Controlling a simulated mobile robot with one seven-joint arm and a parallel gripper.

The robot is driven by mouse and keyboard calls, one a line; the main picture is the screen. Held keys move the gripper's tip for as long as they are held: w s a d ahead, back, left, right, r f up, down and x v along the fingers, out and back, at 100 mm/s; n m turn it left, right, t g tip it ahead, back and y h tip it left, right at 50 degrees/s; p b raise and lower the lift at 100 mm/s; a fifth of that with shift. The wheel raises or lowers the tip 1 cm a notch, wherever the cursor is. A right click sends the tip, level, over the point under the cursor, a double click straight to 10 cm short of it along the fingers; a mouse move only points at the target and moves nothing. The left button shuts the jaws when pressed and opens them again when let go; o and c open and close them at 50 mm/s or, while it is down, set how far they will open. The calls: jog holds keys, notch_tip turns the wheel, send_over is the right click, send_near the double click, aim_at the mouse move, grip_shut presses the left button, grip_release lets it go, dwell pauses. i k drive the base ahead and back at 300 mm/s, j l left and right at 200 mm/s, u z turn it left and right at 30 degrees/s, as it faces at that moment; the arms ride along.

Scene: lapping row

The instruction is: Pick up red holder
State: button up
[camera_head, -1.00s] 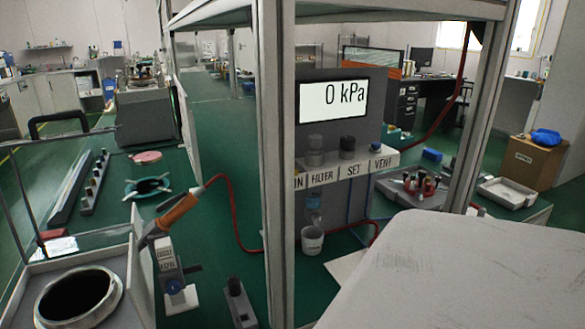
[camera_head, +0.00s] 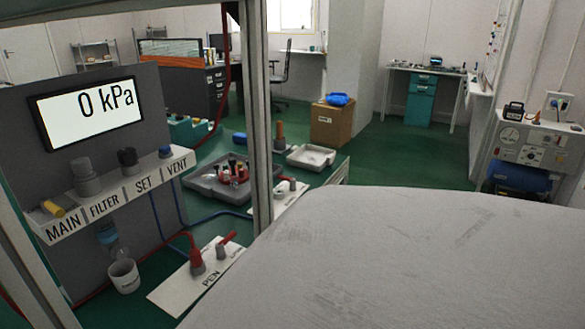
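A red holder (camera_head: 232,173) with several dark-topped pieces standing in it sits in a grey tray (camera_head: 198,187) on the green surface, left of the upright post. Small dark pieces lie in the tray beside it. My gripper is not in view.
A grey panel (camera_head: 85,95) reading 0 kPa, with labelled knobs, stands at left. A white PEN plate (camera_head: 170,293) with red-handled valve, a white cup (camera_head: 124,276) and a pale tray (camera_head: 311,157) are nearby.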

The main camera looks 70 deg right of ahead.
aim_at(235, 180)
jog(key=z, duration=1.35)
jog(key=k+j+z, duration=0.35)
jog(key=l+u, duration=0.15)
jog(key=u, duration=0.65)
jog(key=l+u, duration=0.3)
jog(key=l, duration=0.15)
jog(key=l+u, duration=0.4)
jog(key=l, duration=0.25)
jog(key=k+l+u, duration=0.1)
jog(key=l, duration=0.3)
jog(key=k+l+u, duration=0.1)
jog(key=l, duration=0.25)
jog(key=k+l, duration=0.1)
jog(key=l, duration=0.3)
jog(key=k+l, duration=0.1)
jog(key=l, duration=0.3)
jog(key=l+u, duration=0.1)
jog(key=l, duration=0.3)
jog(key=k+l, duration=0.15)
jog(key=l, duration=0.25)
jog(key=k+l, duration=0.1)
jog(key=l, duration=0.3)
jog(key=u, duration=0.05)
